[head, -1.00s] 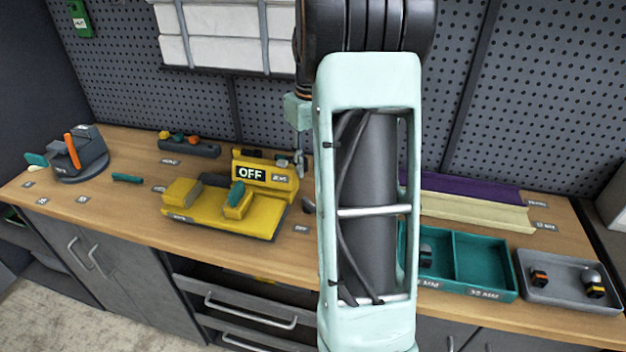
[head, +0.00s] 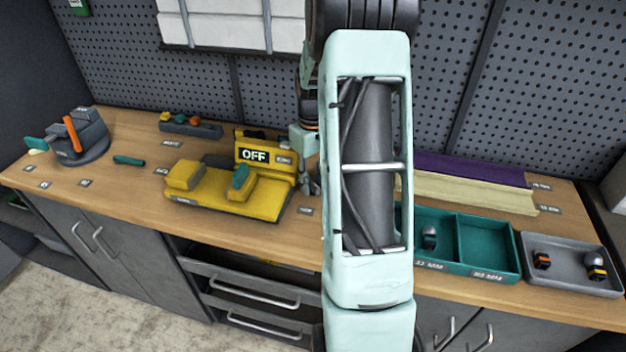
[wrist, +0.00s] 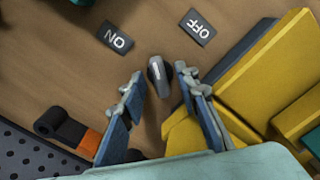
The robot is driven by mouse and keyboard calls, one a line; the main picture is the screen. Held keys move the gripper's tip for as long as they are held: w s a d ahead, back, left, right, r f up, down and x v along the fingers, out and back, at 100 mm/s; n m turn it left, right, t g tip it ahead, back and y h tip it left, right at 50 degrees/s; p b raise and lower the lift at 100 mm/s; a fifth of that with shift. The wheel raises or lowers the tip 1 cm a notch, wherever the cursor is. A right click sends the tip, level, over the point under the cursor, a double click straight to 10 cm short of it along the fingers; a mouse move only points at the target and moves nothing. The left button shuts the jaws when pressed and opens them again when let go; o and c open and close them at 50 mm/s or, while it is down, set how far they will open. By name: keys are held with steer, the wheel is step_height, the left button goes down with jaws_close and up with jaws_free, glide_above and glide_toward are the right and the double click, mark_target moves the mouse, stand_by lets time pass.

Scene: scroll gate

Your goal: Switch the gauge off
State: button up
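The yellow gauge (head: 225,192) lies on the wooden bench, and its display (head: 254,155) reads OFF. Its yellow body (wrist: 265,75) also fills the right of the wrist view. A small dark knob with a pale line (wrist: 157,72) sits on the bench beside the gauge. An ON label (wrist: 115,38) and an OFF label (wrist: 198,27) lie just beyond it, both upside down in that view. My gripper (wrist: 159,84) is open, with one blue finger on each side of the knob; contact cannot be told. In the head view my gripper (head: 308,178) is low, right of the gauge, partly hidden.
A teal two-compartment tray (head: 487,250) and a grey tray (head: 570,265) stand on the right. A dark device with an orange lever (head: 80,140) stands at the left. In the wrist view, an orange and black object (wrist: 70,130) lies left of the fingers. Pegboard (head: 440,60) backs the bench.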

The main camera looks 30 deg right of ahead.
steer(key=shift+f, duration=0.1)
jaws_close()
steer(key=shift+m, duration=0.4)
steer(key=m+b, duration=0.1)
steer(key=m, duration=0.3)
steer(key=shift+m, duration=0.3)
steer(key=m, duration=0.5)
steer(key=shift+m, duration=0.3)
stand_by(0.4)
jaws_free()
